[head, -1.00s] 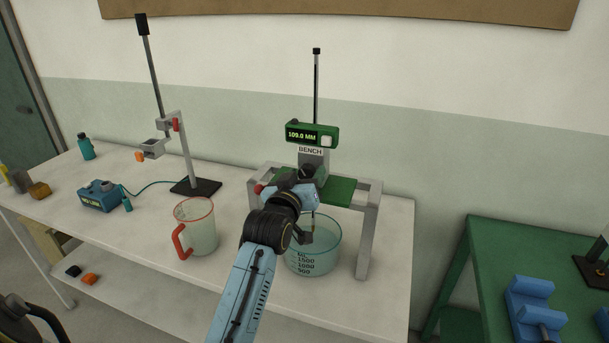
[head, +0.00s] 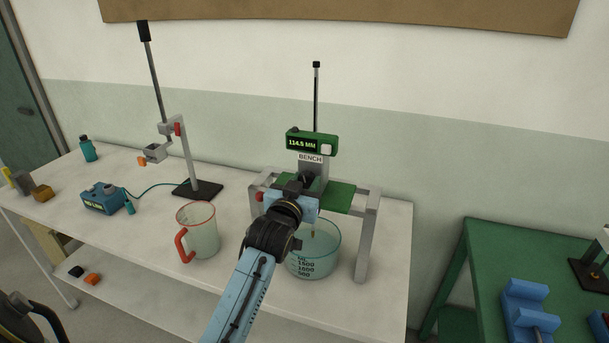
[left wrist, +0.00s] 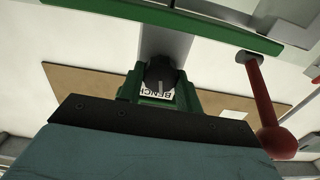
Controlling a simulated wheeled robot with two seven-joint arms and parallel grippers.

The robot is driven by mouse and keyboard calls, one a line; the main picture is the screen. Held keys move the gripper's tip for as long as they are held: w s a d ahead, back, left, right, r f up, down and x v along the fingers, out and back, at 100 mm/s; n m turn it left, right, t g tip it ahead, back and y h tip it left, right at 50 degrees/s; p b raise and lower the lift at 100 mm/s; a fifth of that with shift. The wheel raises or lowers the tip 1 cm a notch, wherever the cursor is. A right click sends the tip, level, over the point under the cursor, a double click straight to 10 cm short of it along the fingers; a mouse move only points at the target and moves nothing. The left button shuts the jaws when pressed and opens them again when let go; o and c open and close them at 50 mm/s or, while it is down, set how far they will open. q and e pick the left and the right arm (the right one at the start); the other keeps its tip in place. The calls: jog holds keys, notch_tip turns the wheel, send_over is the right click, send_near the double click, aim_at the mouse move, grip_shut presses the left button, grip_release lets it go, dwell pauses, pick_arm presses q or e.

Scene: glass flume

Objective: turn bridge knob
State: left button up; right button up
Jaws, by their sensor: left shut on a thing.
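The bridge (head: 365,215) is a grey frame with a green plate (head: 339,196), standing over a glass beaker (head: 313,262). On it is a green display (head: 312,143) reading 114.5 MM, above a BENCH label. The dark bridge knob (left wrist: 160,74) shows in the left wrist view, in front of that label. My left gripper (head: 304,181) reaches the knob from the front and is shut on it. In the head view my gripper and wrist hide most of the knob. In the left wrist view its teal body fills the bottom. My right gripper is not in view.
A red ball-ended lever (left wrist: 272,120) stands beside my left gripper. A red-handled jug (head: 199,232) is left of the beaker. Further left are a clamp stand (head: 197,189) and a blue box (head: 102,198). A green table (head: 520,240) stands right, past a gap.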

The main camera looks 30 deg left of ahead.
pick_arm(q)
jog(key=shift+m, duration=0.6)
jog(key=o, duration=1)
jog(key=shift+s, duration=0.1)
jog(key=b+v, duration=0.1)
jog(key=v, duration=1.2)
jog(key=shift+d, duration=0.15)
